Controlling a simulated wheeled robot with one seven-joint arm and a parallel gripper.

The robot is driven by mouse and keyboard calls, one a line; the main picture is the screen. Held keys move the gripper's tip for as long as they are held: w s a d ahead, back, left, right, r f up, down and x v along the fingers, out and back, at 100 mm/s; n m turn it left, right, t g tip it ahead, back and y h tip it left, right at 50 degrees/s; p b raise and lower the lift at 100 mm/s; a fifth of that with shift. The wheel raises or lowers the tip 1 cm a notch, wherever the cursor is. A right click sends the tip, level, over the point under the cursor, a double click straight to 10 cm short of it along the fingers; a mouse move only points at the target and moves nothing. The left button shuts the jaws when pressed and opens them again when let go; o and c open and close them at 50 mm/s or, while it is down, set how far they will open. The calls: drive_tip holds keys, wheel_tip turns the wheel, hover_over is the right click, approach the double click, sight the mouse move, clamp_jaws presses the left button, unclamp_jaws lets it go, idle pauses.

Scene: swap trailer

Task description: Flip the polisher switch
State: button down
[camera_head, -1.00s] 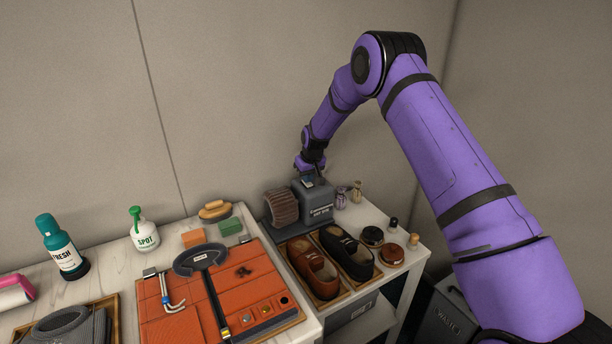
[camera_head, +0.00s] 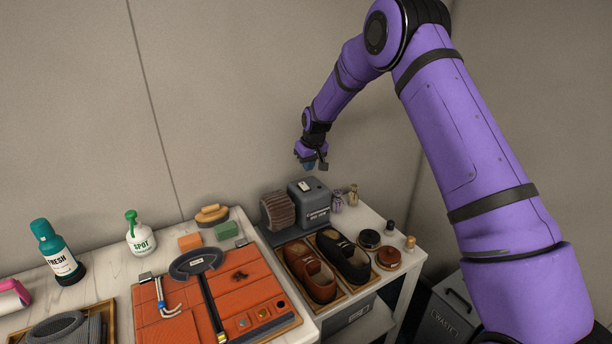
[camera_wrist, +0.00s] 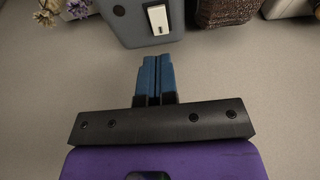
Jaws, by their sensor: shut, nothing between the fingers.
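The polisher (camera_head: 312,202) is a grey box with a brown brush roller (camera_head: 279,211) on its left side, at the back of the right-hand table. Its white rocker switch (camera_head: 305,186) is on the top face. In the wrist view the switch (camera_wrist: 158,19) shows on the grey housing (camera_wrist: 130,30), near the top of the picture. My gripper (camera_head: 316,165) hovers above the polisher, apart from it. Its blue fingertips (camera_wrist: 155,62) are together and empty, below the switch in the wrist view.
Brown and black shoes (camera_head: 312,273) stand in a tray in front of the polisher. An orange work mat (camera_head: 165,320) with tools lies on the left table. The air above the polisher is clear.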

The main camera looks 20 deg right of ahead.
drive_tip(key=shift+s+v, duration=0.2)
drive_tip(key=shift+v, duration=1.2)
drive_tip(key=shift+s+v, duration=0.2)
drive_tip(key=shift+v, duration=1.15)
drive_tip(key=shift+d, duration=0.15)
drive_tip(key=s+d+r+m+t, duration=0.1)
drive_tip(key=s+d+r, duration=0.2)
drive_tip(key=s+r, duration=1.95)
drive_tip(key=s+d+r+m+t, duration=0.1)
drive_tip(key=s+d+m, duration=0.1)
drive_tip(key=s, duration=2.7)
drive_tip(key=shift+d+r+h, duration=0.15)
drive_tip(key=shift+d+h, duration=0.1)
drive_tip(key=shift+h, duration=0.15)
drive_tip(key=shift+s, duration=0.15)
